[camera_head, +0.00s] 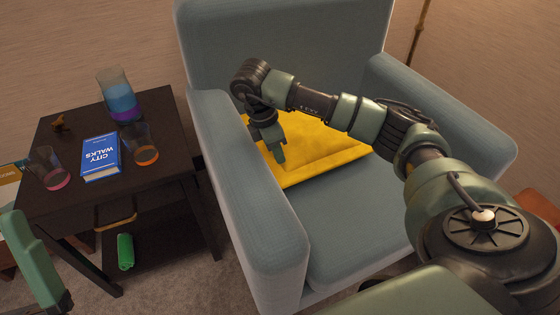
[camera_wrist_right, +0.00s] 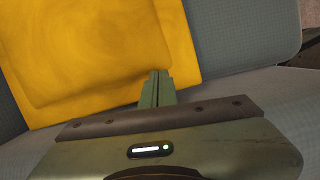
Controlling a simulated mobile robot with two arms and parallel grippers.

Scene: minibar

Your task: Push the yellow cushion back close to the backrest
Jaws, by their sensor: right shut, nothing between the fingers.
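The yellow cushion (camera_head: 325,155) lies on the seat of the blue-grey armchair (camera_head: 352,212). Its front edge faces the front of the seat, with bare seat before it. My arm crosses above the cushion and hides its rear part, so its gap to the backrest (camera_head: 285,45) cannot be seen. My right gripper (camera_head: 279,157) points down at the cushion's left part, near the left armrest. It is shut and empty. In the right wrist view its fingers (camera_wrist_right: 158,82) overlap the lower edge of the cushion (camera_wrist_right: 90,50); contact is unclear. A green part of my left arm shows at the lower left.
The left armrest (camera_head: 235,170) is close beside my right gripper. The right armrest (camera_head: 440,110) is beyond my arm. A dark side table (camera_head: 60,205) at left holds a blue book (camera_head: 101,157), glasses and a tall vessel (camera_head: 119,95).

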